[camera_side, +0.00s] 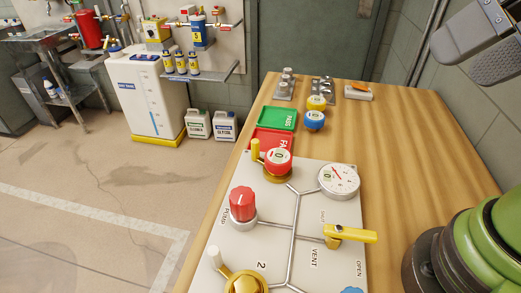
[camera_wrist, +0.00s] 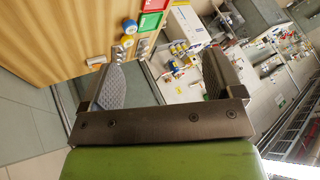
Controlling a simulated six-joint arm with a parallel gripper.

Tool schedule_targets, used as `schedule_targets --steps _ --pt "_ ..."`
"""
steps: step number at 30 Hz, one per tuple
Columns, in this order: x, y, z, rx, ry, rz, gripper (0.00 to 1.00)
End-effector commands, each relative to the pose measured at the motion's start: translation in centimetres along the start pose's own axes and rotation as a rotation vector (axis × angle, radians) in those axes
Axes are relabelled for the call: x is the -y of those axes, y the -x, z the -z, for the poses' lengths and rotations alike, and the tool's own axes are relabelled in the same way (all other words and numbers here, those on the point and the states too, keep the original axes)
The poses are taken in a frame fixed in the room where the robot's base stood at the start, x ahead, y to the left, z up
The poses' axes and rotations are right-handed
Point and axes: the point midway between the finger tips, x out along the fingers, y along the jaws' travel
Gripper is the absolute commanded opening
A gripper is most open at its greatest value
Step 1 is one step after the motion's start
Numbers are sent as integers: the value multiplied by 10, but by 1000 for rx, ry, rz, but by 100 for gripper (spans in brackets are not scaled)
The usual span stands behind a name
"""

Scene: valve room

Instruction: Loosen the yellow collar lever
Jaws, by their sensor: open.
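The yellow collar lever (camera_side: 255,149) is a short upright yellow post at the upper left of the white valve panel (camera_side: 295,190). It stands beside a brass-coloured collar (camera_side: 277,174) beneath a red-rimmed round gauge (camera_side: 279,158). In the side view, my gripper (camera_side: 483,48) is at the upper right, apart from the panel, with only part of it in frame. In the wrist view my gripper (camera_wrist: 163,82) has its two padded fingers wide apart with nothing between them. The lever cannot be made out in the wrist view.
The panel also carries a red knob (camera_side: 242,204), a dial gauge (camera_side: 339,180), a yellow VENT handle (camera_side: 351,234) and a pale-tipped lever (camera_side: 215,256). Green (camera_side: 277,118) and red (camera_side: 271,141) trays lie beyond it. The wooden table (camera_side: 420,150) is clear right of the panel.

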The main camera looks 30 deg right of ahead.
Motion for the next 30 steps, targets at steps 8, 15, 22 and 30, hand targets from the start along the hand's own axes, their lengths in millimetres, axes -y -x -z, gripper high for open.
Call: schedule_targets --steps 8,15,22,30 --pt "9 -12 20 92 -146 -11 22" --pt "19 -46 58 256 -434 -30 0" --pt "18 -94 90 408 -722 -50 0" --pt "0 -163 116 576 -1067 -71 0"
